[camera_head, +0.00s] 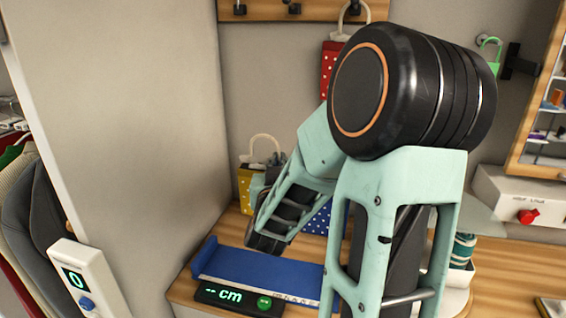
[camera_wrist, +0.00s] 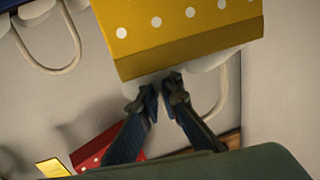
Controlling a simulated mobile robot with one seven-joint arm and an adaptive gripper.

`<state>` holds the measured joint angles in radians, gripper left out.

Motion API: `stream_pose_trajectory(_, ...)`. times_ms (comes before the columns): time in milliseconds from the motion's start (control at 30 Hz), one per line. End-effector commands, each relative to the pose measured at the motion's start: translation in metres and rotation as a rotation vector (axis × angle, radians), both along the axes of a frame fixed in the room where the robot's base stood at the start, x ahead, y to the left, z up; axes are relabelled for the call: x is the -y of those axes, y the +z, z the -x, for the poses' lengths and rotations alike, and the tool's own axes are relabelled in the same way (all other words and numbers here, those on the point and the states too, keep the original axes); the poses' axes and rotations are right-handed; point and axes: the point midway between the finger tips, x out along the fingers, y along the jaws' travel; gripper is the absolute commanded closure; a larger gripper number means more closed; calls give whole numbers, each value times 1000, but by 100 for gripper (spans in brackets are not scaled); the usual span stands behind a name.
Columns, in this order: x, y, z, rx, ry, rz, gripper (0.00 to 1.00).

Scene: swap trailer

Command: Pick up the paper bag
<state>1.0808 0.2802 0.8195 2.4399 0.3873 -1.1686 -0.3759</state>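A yellow paper bag with white dots (camera_head: 245,190) stands at the back of the counter, partly hidden by my arm. In the wrist view, the yellow bag (camera_wrist: 185,28) fills the top, with its pale rope handle (camera_wrist: 220,95) hanging toward the picture's bottom. My gripper (camera_wrist: 162,92) is at the bag's handle edge, fingertips close together with a narrow gap. I cannot tell whether anything is pinched between them. A blue dotted bag (camera_head: 318,222) is beside it, behind my arm. A red dotted bag (camera_head: 329,62) hangs on the wall; a red dotted one (camera_wrist: 92,148) shows in the wrist view.
A blue measuring tray (camera_head: 255,272) with a cm display (camera_head: 238,298) lies on the wooden counter in front of the bags. A tall grey panel (camera_head: 125,110) stands close on the left. A white box with a red knob (camera_head: 525,205) is on the right.

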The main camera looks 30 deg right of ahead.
Motion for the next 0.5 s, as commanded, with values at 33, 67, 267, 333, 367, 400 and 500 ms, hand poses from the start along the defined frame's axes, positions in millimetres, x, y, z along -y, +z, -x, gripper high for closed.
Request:
stream_pose_trajectory(33,-6,5,4,1,2,5,100)
stream_pose_trajectory(67,-9,7,6,1,2,5,100)
stream_pose_trajectory(267,-28,17,21,1,2,5,100)
stream_pose_trajectory(333,-33,20,25,3,0,3,100)
stream_pose_trajectory(367,-34,19,27,3,-1,3,100)
stream_pose_trajectory(400,-36,20,28,2,-1,4,100)
stream_pose_trajectory(500,-41,23,31,1,1,5,100)
